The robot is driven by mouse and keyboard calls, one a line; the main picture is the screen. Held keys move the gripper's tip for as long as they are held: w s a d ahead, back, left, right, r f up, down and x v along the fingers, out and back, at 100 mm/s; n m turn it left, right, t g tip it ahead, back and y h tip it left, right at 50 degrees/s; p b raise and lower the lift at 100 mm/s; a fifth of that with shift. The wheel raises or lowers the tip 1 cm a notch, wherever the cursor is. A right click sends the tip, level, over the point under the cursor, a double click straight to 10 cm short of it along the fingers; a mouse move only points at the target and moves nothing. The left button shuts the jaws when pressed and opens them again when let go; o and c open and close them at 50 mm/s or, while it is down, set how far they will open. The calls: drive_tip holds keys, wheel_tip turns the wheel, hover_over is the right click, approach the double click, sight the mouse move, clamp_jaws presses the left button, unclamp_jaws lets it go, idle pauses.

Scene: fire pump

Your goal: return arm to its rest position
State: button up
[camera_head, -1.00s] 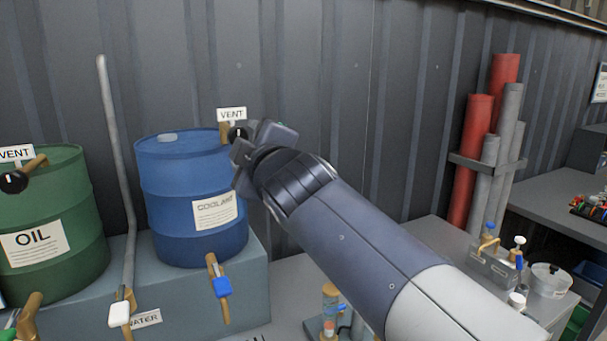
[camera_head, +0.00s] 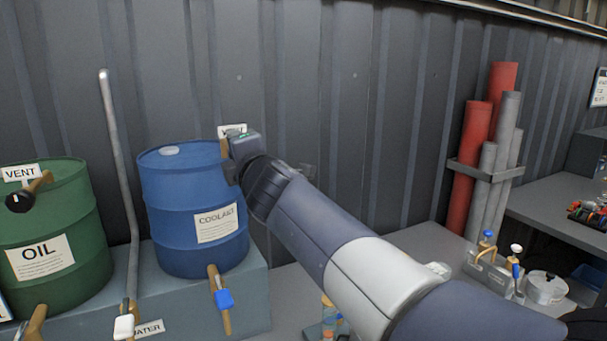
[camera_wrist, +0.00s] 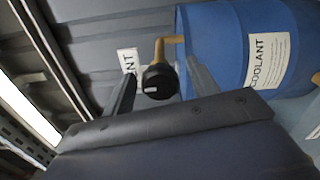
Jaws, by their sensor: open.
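My gripper (camera_wrist: 161,70) is open, with its two dark fingers apart in the wrist view. The black vent knob (camera_wrist: 158,82) on its brass pipe (camera_wrist: 166,42) shows in the gap between them. I cannot tell how far beyond the fingertips it is. No finger visibly grips it. In the head view my gripper (camera_head: 236,157) is at the right edge of the blue coolant drum (camera_head: 180,215), in front of the vent label (camera_head: 231,129). It hides the knob there. My arm reaches from the lower right up to the drum.
A green oil drum (camera_head: 60,220) with its own vent knob (camera_head: 19,202) stands at left. A grey upright pipe (camera_head: 118,160) is between the drums. Valves (camera_head: 221,299) jut out at the front. Red and grey tubes (camera_head: 477,150) stand against the wall. A metal pot (camera_head: 545,288) sits at right.

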drive_tip(key=n+p, duration=0.1)
drive_tip(key=n, duration=0.5)
drive_tip(key=shift+n, duration=0.4)
drive_tip(key=n, duration=0.6)
drive_tip(key=shift+p, duration=0.35)
